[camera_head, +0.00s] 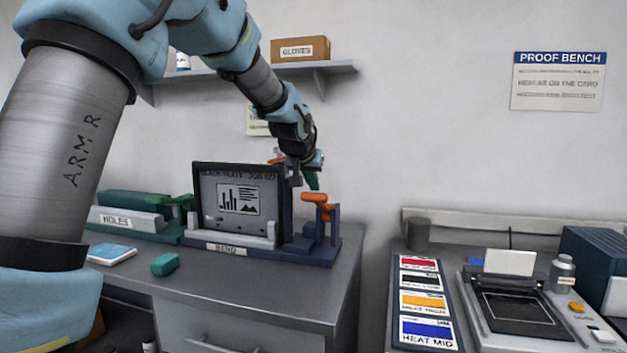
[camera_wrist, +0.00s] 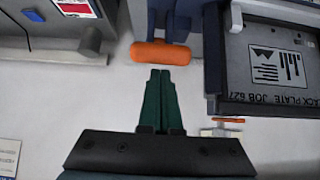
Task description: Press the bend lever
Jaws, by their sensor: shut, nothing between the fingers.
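The bend lever has an orange handle (camera_head: 315,198) on the right end of a dark blue unit labelled BEND (camera_head: 270,250). The handle also shows in the wrist view as an orange bar (camera_wrist: 160,53). A black-framed plate with a printed chart (camera_head: 239,192) stands upright in the unit, left of the lever. My gripper (camera_head: 314,185) is just above the orange handle. In the wrist view its green fingers (camera_wrist: 160,75) are together and empty, their tips close beside the bar. I cannot tell whether they touch it.
A green unit labelled HOLES (camera_head: 130,215) stands left of the bend unit. Colour cards (camera_head: 425,300) and a flat machine (camera_head: 520,315) are on the right bench, past a gap. A shelf (camera_head: 320,68) hangs behind.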

